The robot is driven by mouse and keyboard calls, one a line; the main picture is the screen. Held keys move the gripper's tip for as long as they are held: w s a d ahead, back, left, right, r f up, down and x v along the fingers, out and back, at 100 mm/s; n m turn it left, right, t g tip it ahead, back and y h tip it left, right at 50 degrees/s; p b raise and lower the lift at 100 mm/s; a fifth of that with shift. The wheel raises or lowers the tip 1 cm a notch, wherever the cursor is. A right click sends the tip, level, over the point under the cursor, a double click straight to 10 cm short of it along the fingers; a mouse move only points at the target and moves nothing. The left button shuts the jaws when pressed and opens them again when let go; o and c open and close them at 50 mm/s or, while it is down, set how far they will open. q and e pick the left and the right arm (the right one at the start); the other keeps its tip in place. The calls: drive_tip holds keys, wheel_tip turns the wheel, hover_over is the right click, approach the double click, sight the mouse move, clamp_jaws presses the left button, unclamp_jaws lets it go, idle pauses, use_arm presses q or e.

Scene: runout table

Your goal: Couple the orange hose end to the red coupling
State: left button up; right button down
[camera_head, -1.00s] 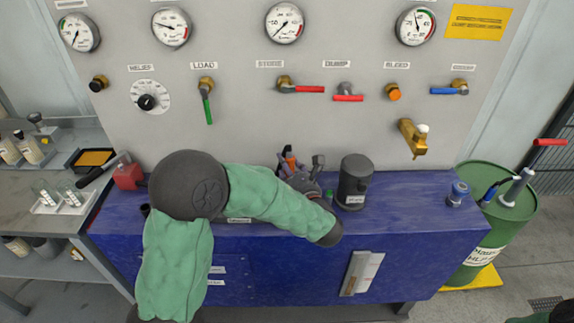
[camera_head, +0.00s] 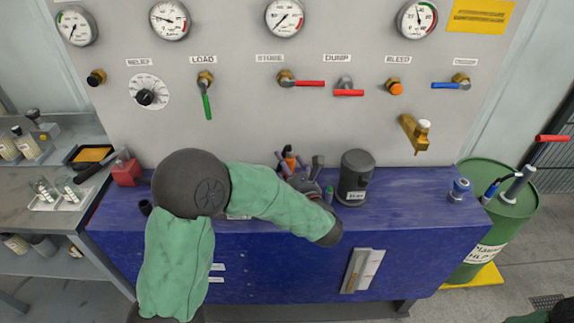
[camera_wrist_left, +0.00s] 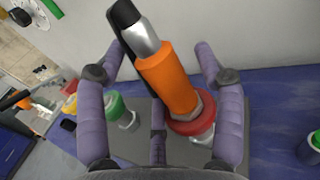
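The orange hose end (camera_wrist_left: 168,84) stands tilted in the left wrist view, with a silver and black part above it. Its lower end meets the red coupling (camera_wrist_left: 190,127); I cannot tell whether it is fully seated. The hose end also shows as a small orange patch in the head view (camera_head: 289,159). My left gripper (camera_head: 299,162) is around the hose end, its purple fingers spread on both sides with visible gaps. My left forearm hides part of the bench below it. My right gripper is out of view; only a bit of green sleeve shows at bottom right.
A green coupling (camera_wrist_left: 114,106) stands left of the red one. A dark canister (camera_head: 355,178) stands just right of my left gripper on the blue bench (camera_head: 420,205). The gauge panel (camera_head: 240,110) rises behind. A green drum (camera_head: 508,225) stands at right.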

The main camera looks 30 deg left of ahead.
use_arm(q)
drive_tip(key=shift+s+d, duration=0.1)
drive_tip(key=v, duration=1.1)
drive_tip(key=shift+s+d, duration=0.25)
drive_tip(key=shift+d, duration=0.05)
idle(0.7)
